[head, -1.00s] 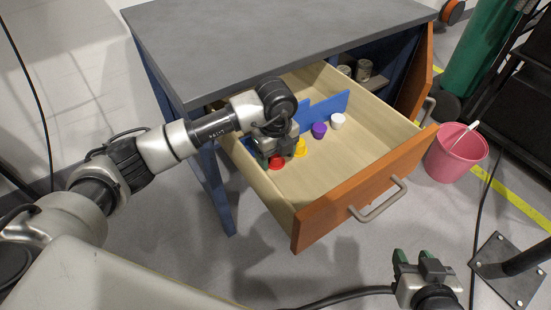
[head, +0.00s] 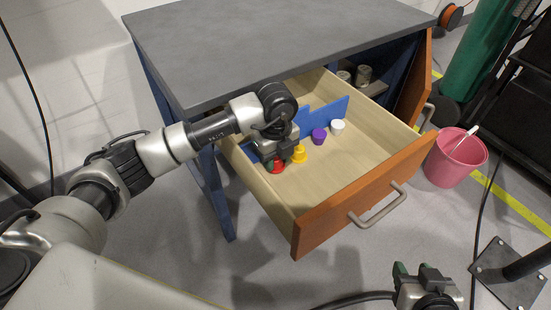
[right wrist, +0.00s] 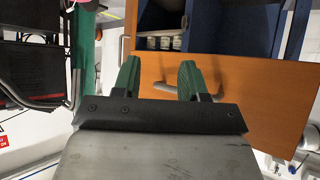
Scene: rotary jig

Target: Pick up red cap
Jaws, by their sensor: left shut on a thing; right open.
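The red cap (head: 277,168) is in the left part of the open drawer, below my left gripper (head: 273,160). My left gripper points down into the drawer and is shut on the red cap; its fingers partly hide the cap. My right gripper (head: 424,270) is open and empty, outside the drawer at the bottom right of the head view. Its green fingers (right wrist: 158,78) stand apart in the right wrist view, with the orange drawer front beyond them.
A yellow cap (head: 299,154) stands close right of the red cap, then a purple cap (head: 318,136) and a white cap (head: 337,127). A blue divider (head: 325,113) runs behind them. The drawer's front (head: 350,208) has a handle. A pink bucket (head: 455,160) stands right.

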